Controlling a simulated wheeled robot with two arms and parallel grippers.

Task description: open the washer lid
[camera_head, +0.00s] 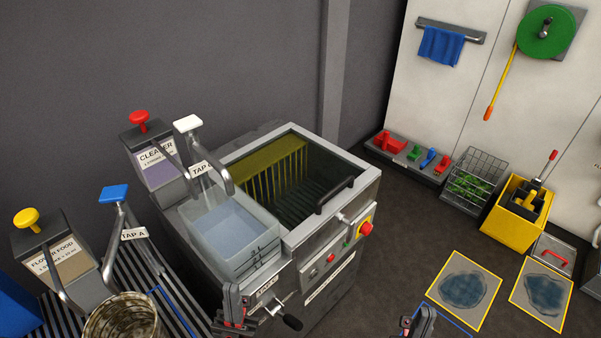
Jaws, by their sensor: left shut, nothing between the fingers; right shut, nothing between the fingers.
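The washer (318,240) is a grey metal box in the middle of the head view. Its lid (300,200) looks like a dark see-through panel lying flat in the top frame, closed as far as I can tell. A black bar handle (335,195) is on the lid's right side. Yellow bristles or slats show inside, below the panel. My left gripper (233,308) is shut and empty, low in front of the washer, left of its drain lever. My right gripper (421,322) is shut and empty at the bottom edge, right of the washer. Both are apart from the handle.
A clear water basin (232,232) under tap B (203,165) adjoins the washer's left side. The drain lever (286,318) and red button (366,229) stick out in front. A metal bucket (122,318) stands at lower left.

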